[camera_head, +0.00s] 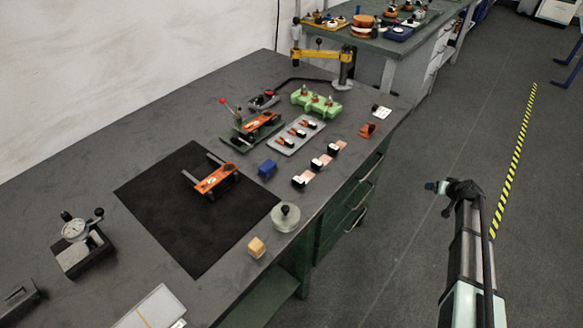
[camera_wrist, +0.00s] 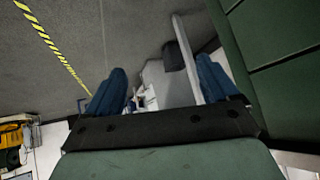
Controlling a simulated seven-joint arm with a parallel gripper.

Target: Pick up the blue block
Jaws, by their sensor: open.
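The blue block (camera_head: 267,169) sits on the dark grey bench top (camera_head: 330,176), just right of the black mat (camera_head: 165,209). My gripper (camera_head: 437,188) is in the head view, off the right side of the bench above the floor, well apart from the block. In the wrist view my gripper (camera_wrist: 160,92) has its two blue fingers spread wide with nothing between them. The blue block does not show in the wrist view.
An orange-topped device (camera_head: 215,180) lies on the mat. Green drawers (camera_head: 352,207) stand below the bench edge.

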